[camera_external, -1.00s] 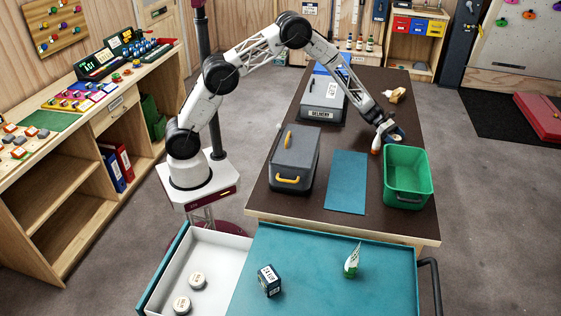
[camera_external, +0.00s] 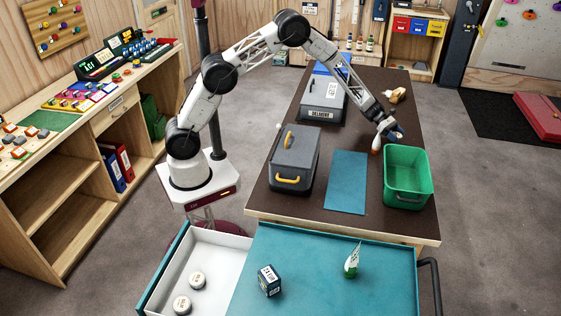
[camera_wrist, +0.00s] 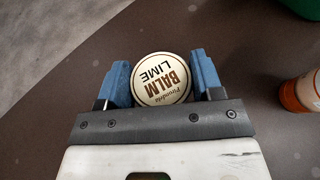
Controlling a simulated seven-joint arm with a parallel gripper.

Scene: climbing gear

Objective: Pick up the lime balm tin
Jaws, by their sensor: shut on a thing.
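The lime balm tin (camera_wrist: 161,80) is round, with a cream lid lettered "BALM LIME". In the wrist view it sits between the two blue fingers of my gripper (camera_wrist: 161,84), which is shut on it. In the external view my gripper (camera_external: 388,131) is over the dark table, just behind the green bin, and the tin cannot be made out there. The wrist view does not show clearly whether the tin is clear of the table.
An orange-and-white bottle (camera_wrist: 301,92) stands close to the right of my gripper. The green bin (camera_external: 408,150), a blue mat (camera_external: 346,183) and a grey lidded box (camera_external: 295,160) are nearer the front. A tan object (camera_external: 397,95) lies behind.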

